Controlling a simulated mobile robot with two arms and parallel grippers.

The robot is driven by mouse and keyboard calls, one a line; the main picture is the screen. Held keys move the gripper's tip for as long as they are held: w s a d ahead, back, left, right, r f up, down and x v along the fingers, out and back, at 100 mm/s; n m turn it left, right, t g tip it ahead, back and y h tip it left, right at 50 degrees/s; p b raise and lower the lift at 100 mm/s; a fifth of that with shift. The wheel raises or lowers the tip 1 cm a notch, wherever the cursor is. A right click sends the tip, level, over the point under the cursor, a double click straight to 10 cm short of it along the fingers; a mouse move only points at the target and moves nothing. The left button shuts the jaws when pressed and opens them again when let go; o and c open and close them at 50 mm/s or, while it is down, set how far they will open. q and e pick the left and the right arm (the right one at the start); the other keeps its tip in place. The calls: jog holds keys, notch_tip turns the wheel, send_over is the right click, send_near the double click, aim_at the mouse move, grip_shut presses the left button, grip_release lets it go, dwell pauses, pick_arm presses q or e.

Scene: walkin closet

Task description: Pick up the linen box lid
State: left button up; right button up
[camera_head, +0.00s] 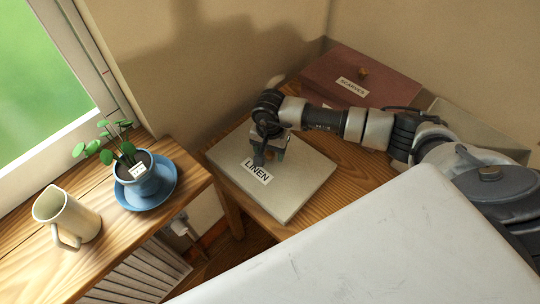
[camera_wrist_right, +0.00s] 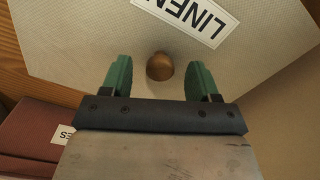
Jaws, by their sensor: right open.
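The linen box lid (camera_head: 300,195) is a flat cream square with a LINEN label, lying on a wooden surface in the head view. It also shows in the right wrist view (camera_wrist_right: 90,45), with its round brown knob (camera_wrist_right: 160,66). My right gripper (camera_head: 268,158) is over the lid beside the label. In the right wrist view its green fingers (camera_wrist_right: 160,80) are apart, one on each side of the knob, and hold nothing. I cannot tell whether they touch it. In the head view the gripper mostly hides the knob. My left gripper is not in view.
A reddish-brown box labelled SCARVES (camera_head: 385,80) stands behind my right arm. Another pale box (camera_head: 470,125) is partly hidden by that arm. At left, a wooden shelf (camera_head: 110,255) holds a cream pitcher (camera_head: 75,217) and a potted plant (camera_head: 140,178) on a blue saucer.

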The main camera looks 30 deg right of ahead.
jog(key=shift+f, duration=0.9)
jog(key=c, duration=1)
jog(key=shift+c, duration=0.3)
jog(key=shift+r, duration=0.2)
